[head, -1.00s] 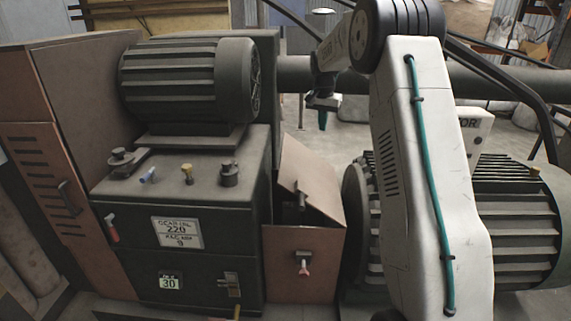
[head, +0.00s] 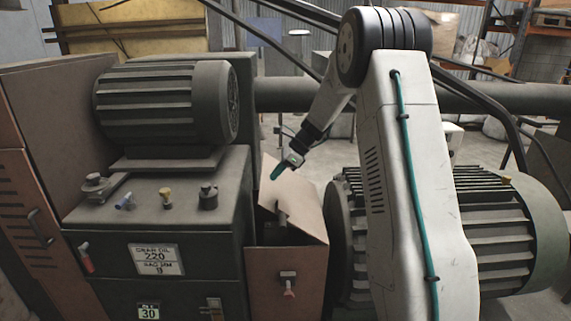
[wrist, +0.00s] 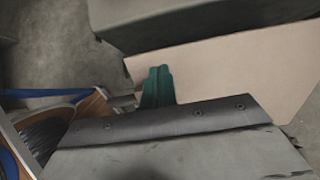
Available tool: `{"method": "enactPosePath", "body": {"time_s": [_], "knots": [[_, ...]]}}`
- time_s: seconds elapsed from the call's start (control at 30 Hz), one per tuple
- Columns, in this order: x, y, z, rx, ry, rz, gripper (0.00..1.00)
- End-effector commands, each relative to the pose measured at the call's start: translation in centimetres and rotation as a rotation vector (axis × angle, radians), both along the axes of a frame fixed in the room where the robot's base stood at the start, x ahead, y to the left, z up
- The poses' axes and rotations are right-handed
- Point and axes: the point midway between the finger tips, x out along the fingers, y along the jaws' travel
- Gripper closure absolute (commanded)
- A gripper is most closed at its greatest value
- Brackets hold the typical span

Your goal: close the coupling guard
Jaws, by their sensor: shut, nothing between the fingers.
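The coupling guard is a brown metal box (head: 285,262) between the dark gear housing and the ribbed motor. Its lid (head: 290,202) is raised and tilted, and a dark gap shows beneath it on the left. My gripper (head: 278,172), with teal fingertips, is shut and empty at the lid's upper edge in the head view. I cannot tell whether it touches. In the wrist view the shut teal fingers (wrist: 157,87) overlap the left part of a tan panel (wrist: 225,72), which looks like the lid.
The gear housing (head: 150,228) with caps on top stands left of the guard, with a small ribbed motor (head: 165,105) above. The large ribbed motor (head: 500,225) is close on the right. A thick horizontal pipe (head: 480,97) runs behind.

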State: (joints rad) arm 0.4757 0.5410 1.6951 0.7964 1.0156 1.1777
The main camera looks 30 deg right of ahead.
Motion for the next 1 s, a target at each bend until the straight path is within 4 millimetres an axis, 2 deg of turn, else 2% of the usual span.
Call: {"method": "enactPosePath", "body": {"time_s": [0.1, 0.3, 0.5, 0.83, 1.0], "knots": [[0.8, 1.4, -2.0, 0.001, 0.003, 0.002, 1.00], [1.7, 2.8, -4.2, -0.001, 0.000, 0.002, 1.00], [2.0, 3.2, -4.9, 0.000, -0.001, 0.001, 1.00], [2.0, 3.3, -5.0, -0.002, 0.001, 0.001, 1.00], [2.6, 4.3, -6.3, -0.044, 0.032, 0.005, 1.00]]}}
